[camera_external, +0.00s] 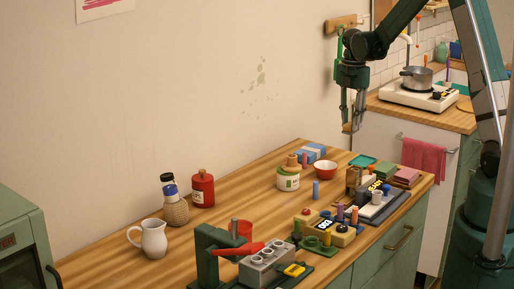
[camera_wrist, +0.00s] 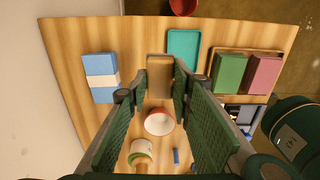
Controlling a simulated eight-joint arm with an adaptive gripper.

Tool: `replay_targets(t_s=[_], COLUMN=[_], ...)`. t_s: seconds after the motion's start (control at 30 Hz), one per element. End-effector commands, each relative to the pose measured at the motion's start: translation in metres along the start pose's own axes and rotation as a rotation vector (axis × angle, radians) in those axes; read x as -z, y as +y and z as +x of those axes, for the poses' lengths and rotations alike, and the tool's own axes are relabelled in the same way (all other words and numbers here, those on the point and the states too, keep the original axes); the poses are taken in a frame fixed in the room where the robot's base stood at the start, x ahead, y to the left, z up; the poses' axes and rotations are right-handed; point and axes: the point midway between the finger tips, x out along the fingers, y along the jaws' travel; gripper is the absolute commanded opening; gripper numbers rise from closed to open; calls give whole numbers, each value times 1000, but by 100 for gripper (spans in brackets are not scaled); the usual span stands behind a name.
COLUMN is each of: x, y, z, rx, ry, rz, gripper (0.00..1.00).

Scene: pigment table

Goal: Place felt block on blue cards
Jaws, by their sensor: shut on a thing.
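My gripper (camera_external: 353,112) is high above the back end of the wooden table; it also shows in the wrist view (camera_wrist: 152,92). It is shut on a tan-brown block (camera_wrist: 160,68), likely the felt block, gripped between the two fingertips. Only a small tan part of the block shows below the fingers in the external view (camera_external: 347,128). The blue cards (camera_wrist: 101,67), a blue stack with a white band, lie on the table left of the held block in the wrist view. In the external view the cards (camera_external: 316,148) lie near the wall.
A red bowl (camera_external: 325,169) and a green-white jar (camera_external: 288,179) stand near the cards. A teal tray (camera_wrist: 184,42) lies right of the block, with green (camera_wrist: 228,73) and pink (camera_wrist: 264,74) stacks beyond. Bare wood (camera_wrist: 126,50) lies between block and cards.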

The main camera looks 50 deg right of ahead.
Motion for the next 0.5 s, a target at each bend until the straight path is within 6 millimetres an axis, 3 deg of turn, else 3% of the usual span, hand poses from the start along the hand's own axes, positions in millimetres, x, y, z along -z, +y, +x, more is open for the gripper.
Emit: replay_targets(t_s=[0.3,0.5], x=[31,48], y=[89,125], z=[-16,-20], rx=[0,0], ry=[0,0], rz=[-4,-2], gripper=[11,11])
